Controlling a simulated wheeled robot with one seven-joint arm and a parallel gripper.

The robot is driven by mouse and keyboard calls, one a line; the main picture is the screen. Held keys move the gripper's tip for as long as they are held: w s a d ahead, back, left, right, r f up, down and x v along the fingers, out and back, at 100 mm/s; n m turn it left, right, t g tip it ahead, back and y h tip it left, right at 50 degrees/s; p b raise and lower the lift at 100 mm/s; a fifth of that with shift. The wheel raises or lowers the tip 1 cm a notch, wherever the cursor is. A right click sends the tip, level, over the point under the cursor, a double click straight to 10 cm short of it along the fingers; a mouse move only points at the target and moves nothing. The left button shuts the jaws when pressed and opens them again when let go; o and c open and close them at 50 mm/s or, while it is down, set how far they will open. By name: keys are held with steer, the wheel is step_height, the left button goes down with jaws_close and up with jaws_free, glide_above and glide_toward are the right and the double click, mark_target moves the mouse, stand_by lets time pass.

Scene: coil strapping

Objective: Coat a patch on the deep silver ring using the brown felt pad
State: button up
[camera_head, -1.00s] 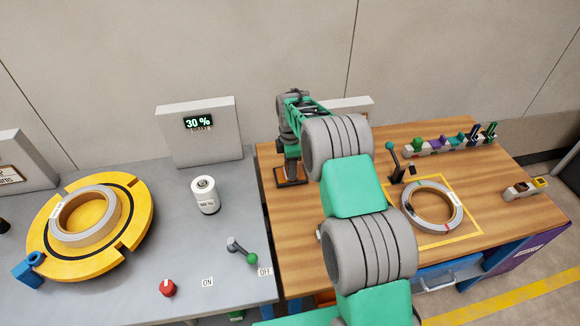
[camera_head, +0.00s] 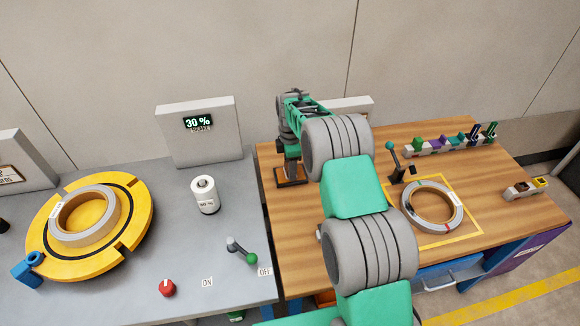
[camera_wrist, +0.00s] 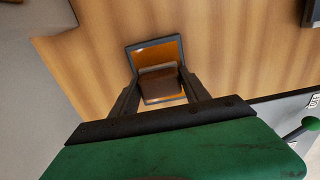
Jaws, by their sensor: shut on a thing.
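My gripper (camera_wrist: 160,90) is shut on the brown felt pad (camera_wrist: 161,84). The pad is over a dark-rimmed tray with an orange inside (camera_wrist: 155,44); I cannot tell whether it touches the bottom. In the head view the small dark tray (camera_head: 291,177) is at the wooden table's left edge, below my wrist. A silver ring (camera_head: 98,228) lies on a yellow turntable (camera_head: 136,217) at left. I cannot tell for certain which is deeper.
A white can (camera_head: 205,195), a green-tipped lever (camera_head: 241,251) and a red knob (camera_head: 167,288) stand on the grey table. A display (camera_head: 198,122) reads 30 %. A teal-topped lever (camera_head: 392,160) and a row of coloured pieces (camera_head: 447,143) stand on the wooden table.

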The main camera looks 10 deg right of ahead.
steer(key=shift+r+p, duration=1.8)
steer(key=shift+r, duration=1.7)
